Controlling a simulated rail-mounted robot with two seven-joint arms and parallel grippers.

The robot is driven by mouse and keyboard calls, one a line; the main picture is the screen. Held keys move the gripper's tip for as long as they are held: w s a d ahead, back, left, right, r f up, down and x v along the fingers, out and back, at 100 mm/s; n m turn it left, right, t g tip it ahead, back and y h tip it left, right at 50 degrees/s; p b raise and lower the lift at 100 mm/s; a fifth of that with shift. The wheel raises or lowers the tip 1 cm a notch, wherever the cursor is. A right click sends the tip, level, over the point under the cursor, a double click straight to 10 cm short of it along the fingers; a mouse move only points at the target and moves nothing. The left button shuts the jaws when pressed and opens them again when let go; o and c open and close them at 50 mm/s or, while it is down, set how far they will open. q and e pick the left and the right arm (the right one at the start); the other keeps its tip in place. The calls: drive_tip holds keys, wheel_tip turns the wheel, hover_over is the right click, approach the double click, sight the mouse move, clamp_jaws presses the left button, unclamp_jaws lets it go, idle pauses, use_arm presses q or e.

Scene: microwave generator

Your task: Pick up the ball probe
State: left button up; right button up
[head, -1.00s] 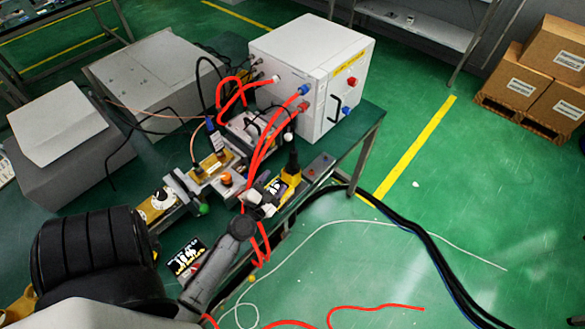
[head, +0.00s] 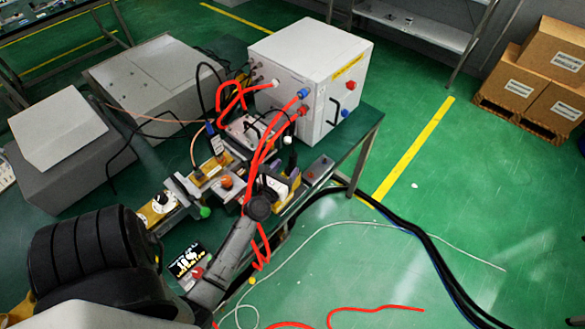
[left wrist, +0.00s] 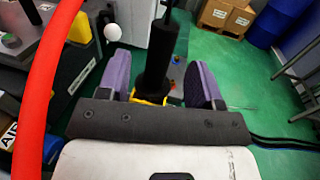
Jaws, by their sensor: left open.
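A black upright shaft with a thick handle (left wrist: 163,50) stands in a yellow holder at the table's right edge. Its upper part shows in the head view (head: 292,155). A small white ball (left wrist: 112,33) is left of the shaft in the left wrist view; a white ball also shows near the shaft's top in the head view (head: 287,140). I cannot tell whether ball and shaft are joined. My left gripper (left wrist: 160,83) is open, its purple-padded fingers on either side of the shaft's lower part. Contact is not visible. My right gripper is not in view.
A white generator box (head: 310,75) stands at the back of the table. A red cable (left wrist: 45,70) passes close to the left of my gripper. The floor at right is mostly clear.

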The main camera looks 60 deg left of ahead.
sight(296, 155)
use_arm(q)
drive_tip(key=shift+x, duration=3.3)
clamp_jaws()
